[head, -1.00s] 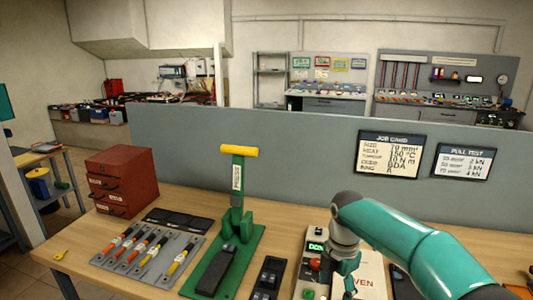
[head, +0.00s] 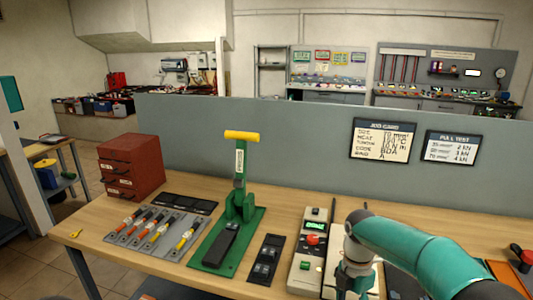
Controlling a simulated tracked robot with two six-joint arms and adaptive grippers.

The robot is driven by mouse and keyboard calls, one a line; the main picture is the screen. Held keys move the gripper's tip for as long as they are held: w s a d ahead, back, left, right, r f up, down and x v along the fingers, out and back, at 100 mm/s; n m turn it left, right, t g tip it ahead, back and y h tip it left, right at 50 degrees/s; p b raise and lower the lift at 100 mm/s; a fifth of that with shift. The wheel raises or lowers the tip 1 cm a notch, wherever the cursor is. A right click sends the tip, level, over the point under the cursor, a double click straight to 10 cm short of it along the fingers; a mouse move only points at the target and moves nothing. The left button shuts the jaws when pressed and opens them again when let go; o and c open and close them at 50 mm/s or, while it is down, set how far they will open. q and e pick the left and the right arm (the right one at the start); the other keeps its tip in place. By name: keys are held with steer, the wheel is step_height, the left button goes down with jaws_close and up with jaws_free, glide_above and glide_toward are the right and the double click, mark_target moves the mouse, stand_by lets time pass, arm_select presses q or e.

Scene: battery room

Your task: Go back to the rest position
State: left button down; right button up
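My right arm comes in from the lower right as a teal link ending in a grey joint. My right gripper (head: 352,285) is partly seen at the bottom edge, over the white oven unit; its fingers cannot be made out. My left gripper is not in view. The green press (head: 232,225) with a yellow handle stands upright on the workbench (head: 185,186). A grey tray (head: 133,243) holding several cables with coloured sleeves lies left of it.
A red drawer box (head: 131,165) stands at the bench's left end. A black holder (head: 265,258) and a control box (head: 306,262) with a red knob lie right of the press. A grey partition (head: 270,150) with a job card (head: 383,140) rises behind the bench.

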steer(key=s+a+f+m+t+y, duration=0.1)
steer(key=s+a+f+m, duration=0.3)
steer(key=s+f+m, duration=0.8)
steer(key=s+a+f+m+t+y, duration=0.1)
steer(key=s+a+f+m+y, duration=0.2)
steer(key=s+f+m, duration=0.9)
steer(key=shift+s+a+f+m, duration=0.25)
steer(key=shift+a+f+m, duration=0.2)
steer(key=shift+m, duration=0.25)
